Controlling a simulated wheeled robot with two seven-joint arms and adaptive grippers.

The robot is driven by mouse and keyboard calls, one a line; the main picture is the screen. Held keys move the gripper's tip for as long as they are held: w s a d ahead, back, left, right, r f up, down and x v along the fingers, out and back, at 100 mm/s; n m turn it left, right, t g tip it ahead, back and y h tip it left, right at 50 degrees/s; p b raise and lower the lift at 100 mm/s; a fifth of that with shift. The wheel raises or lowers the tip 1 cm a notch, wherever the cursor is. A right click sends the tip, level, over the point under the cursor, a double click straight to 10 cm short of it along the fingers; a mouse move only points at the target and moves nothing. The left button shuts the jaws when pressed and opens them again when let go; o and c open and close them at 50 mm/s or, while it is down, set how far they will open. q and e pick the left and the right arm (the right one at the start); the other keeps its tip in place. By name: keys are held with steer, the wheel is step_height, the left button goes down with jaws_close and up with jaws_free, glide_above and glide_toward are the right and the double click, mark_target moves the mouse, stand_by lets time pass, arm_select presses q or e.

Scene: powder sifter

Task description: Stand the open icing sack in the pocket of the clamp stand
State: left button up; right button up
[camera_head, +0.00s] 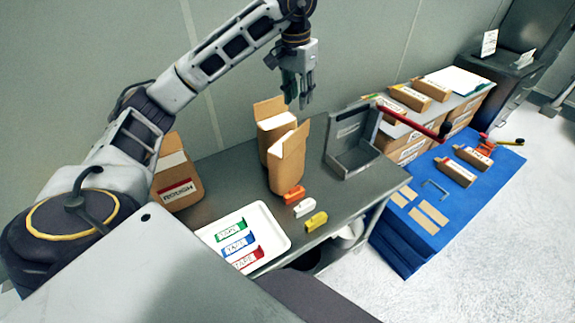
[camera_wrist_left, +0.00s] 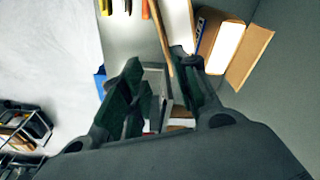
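Two open brown sacks with pale insides stand close together on the grey bench, a rear one (camera_head: 275,124) and a front one (camera_head: 286,172). I cannot tell which is the icing sack. The clamp stand (camera_head: 352,158) is a grey metal holder with a box-like pocket, to their right; its pocket looks empty. My left gripper (camera_head: 306,98) hangs above and just right of the rear sack, pointing down. In the left wrist view its fingers (camera_wrist_left: 158,82) are apart with nothing gripped; an open sack (camera_wrist_left: 224,46) is beside them. My right gripper is out of view.
A sack marked ROUGH (camera_head: 178,187) stands at left. A white tray (camera_head: 279,242) holds labelled green, blue and red pieces. Orange, white and yellow clips (camera_head: 316,221) lie near the front edge. A red bar (camera_head: 412,119) sticks out beyond the stand. A blue-covered surface (camera_head: 403,248) is at right.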

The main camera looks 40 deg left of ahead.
mark_target(297, 130)
arm_select(q)
step_height(297, 130, down, 9)
steer(key=w, duration=0.1)
steer(key=shift+r, duration=0.2)
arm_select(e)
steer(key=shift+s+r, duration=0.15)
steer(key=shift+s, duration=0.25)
arm_select(q)
steer(key=shift+f, duration=0.1)
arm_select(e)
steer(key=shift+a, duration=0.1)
arm_select(q)
steer(key=shift+s+a+f+p, duration=0.1)
steer(key=shift+a+f+p, duration=0.15)
steer(key=shift+f, duration=0.4)
steer(key=shift+a+f+p, duration=0.1)
steer(key=shift+f+p, duration=0.25)
steer(key=shift+f, duration=1.45)
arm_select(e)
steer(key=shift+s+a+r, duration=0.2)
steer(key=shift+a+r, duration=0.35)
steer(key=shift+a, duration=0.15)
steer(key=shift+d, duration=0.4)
